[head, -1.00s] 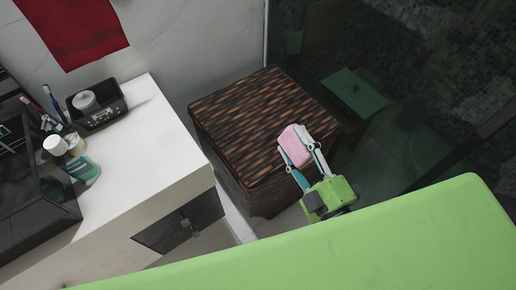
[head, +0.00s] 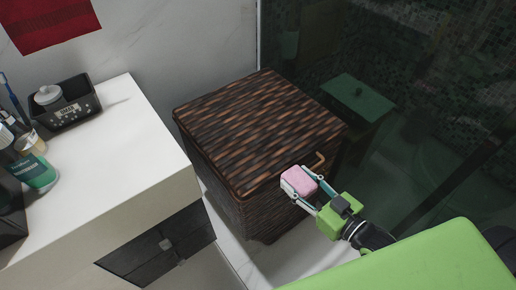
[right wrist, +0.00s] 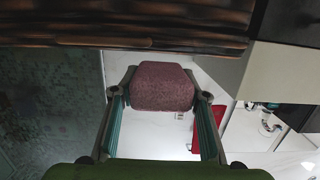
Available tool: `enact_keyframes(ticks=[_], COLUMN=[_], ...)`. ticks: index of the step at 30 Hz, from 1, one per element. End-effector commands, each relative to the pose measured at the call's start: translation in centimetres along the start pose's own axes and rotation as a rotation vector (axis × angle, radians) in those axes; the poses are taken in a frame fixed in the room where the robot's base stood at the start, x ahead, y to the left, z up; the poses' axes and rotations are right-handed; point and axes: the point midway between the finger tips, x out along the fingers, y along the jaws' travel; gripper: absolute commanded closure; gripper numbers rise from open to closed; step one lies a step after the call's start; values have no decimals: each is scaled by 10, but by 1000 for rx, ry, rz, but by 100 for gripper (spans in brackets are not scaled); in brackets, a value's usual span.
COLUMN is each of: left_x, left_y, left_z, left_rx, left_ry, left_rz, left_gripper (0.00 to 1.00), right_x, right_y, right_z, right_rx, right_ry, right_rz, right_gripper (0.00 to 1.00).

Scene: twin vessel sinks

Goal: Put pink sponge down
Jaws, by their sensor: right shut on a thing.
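The pink sponge (head: 297,182) is held between the fingers of my right gripper (head: 300,187). In the head view it shows beside the near right edge of the brown woven hamper (head: 255,130), close to a curved handle on its side. In the right wrist view the sponge (right wrist: 163,87) sits between the two fingertips, and the woven surface (right wrist: 130,30) runs across the top of the picture, apart from the sponge. My right gripper is shut on the sponge. My left gripper is not in view.
A white counter (head: 130,140) with a black tray (head: 66,110) and bottles stands at the left. A dark glass panel (head: 400,60) is behind the hamper on the right. The hamper's lid is bare. A red towel (head: 48,24) hangs on the wall.

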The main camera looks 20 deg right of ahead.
Motion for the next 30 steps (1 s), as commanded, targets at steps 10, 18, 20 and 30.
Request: enact_keyframes(ticks=[10, 18, 20, 30], left_x=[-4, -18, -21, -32], left_y=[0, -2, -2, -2], left_z=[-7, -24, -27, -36], left_rx=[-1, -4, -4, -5], left_ry=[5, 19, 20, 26], left_rz=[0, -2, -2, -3], left_gripper=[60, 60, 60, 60], right_x=[30, 93, 106, 141], right_y=[0, 0, 0, 0], right_z=[-6, -15, -18, -22], right_rx=[-2, -1, -2, -2], right_ry=[8, 7, 6, 2], right_rz=[1, 2, 0, 1], right_gripper=[69, 69, 69, 69])
